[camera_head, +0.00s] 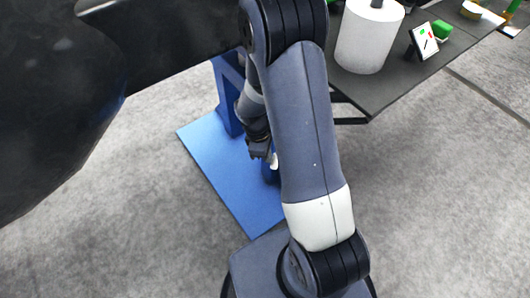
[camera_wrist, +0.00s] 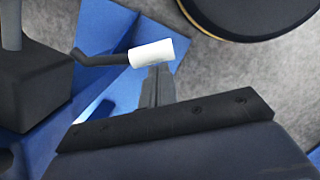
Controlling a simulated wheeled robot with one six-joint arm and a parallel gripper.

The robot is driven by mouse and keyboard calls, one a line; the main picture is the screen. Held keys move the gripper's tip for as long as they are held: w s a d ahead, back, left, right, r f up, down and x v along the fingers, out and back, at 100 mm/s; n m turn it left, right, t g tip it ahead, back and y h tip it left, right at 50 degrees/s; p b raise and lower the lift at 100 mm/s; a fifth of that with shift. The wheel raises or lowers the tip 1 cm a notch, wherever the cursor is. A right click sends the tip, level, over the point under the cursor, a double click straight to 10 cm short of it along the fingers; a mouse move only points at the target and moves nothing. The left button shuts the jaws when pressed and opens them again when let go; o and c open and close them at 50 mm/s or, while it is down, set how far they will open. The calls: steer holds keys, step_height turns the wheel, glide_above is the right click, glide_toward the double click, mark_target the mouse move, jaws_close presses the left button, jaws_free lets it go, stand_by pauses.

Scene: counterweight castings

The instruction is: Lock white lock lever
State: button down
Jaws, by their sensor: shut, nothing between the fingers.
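The white lock lever (camera_wrist: 151,53) shows in the wrist view as a white cylindrical grip on a bent dark rod. The rod runs left to a dark block (camera_wrist: 32,85) on a blue stand. My gripper (camera_wrist: 158,82) is shut and empty, its fingertips just below the white grip in the picture. I cannot tell whether they touch it. In the head view my gripper (camera_head: 260,148) is low beside the blue stand, and a small white bit of the lever (camera_head: 274,161) shows next to it. My arm hides much of the stand there.
The stand's blue base plate (camera_head: 205,155) lies on the grey floor. A large black body (camera_head: 50,90) fills the upper left. A dark table (camera_head: 375,92) at upper right carries a white cylinder (camera_head: 368,38), a small sign (camera_head: 424,40) and a green item (camera_head: 442,30). Floor at right is clear.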

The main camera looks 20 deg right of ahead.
steer(key=shift+s+d+n, duration=0.5)
steer(key=shift+s+n, duration=0.15)
steer(key=shift+n, duration=0.05)
steer(key=s+d+n+t+p, duration=0.2)
steer(key=s+d+n+p, duration=0.1)
steer(key=d+n, duration=0.4)
steer(key=shift+d+n, duration=0.15)
steer(key=shift+n, duration=0.75)
steer(key=shift+r, duration=0.1)
